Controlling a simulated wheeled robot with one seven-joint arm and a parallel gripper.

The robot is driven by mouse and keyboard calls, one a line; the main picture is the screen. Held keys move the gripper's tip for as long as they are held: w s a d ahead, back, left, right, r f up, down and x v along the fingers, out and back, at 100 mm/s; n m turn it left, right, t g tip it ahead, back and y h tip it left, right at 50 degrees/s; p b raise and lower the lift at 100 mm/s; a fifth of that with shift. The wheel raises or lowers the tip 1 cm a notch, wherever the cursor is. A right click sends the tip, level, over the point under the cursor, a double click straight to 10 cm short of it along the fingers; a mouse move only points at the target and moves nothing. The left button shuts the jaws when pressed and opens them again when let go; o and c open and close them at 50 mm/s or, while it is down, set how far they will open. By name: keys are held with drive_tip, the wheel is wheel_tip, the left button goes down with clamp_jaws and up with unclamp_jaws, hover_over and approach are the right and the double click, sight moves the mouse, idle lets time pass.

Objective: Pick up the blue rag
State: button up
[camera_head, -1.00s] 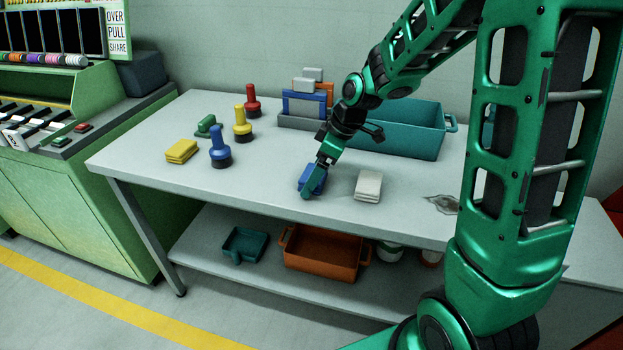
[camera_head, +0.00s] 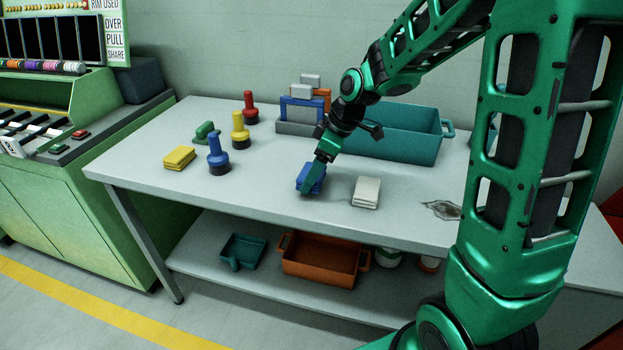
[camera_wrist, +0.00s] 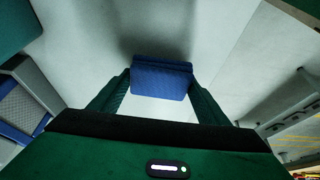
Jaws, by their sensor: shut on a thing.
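The blue rag (camera_head: 303,177) is a small folded block at the front of the grey table (camera_head: 270,200), left of a white folded rag (camera_head: 366,192). My gripper (camera_head: 312,182) is at the blue rag and partly covers it in the head view. In the wrist view the blue rag (camera_wrist: 161,80) lies between the tips of my gripper (camera_wrist: 160,88), with a finger against each side. The gripper is shut on it. I cannot tell whether the rag still touches the table.
A yellow folded rag (camera_head: 179,158), a green brush-like thing (camera_head: 206,131) and blue (camera_head: 218,155), yellow (camera_head: 240,131) and red (camera_head: 250,107) handled tools stand to the left. A teal bin (camera_head: 405,135) stands behind. An orange tray (camera_head: 320,262) is on the lower shelf.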

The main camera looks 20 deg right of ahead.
wheel_tip(320, 180, up, 2)
drive_tip(key=shift+r, duration=0.1)
drive_tip(key=s+a+r, duration=0.6)
drive_tip(key=a, duration=0.3)
drive_tip(key=shift+s+a+r, duration=0.25)
drive_tip(key=shift+a, duration=0.15)
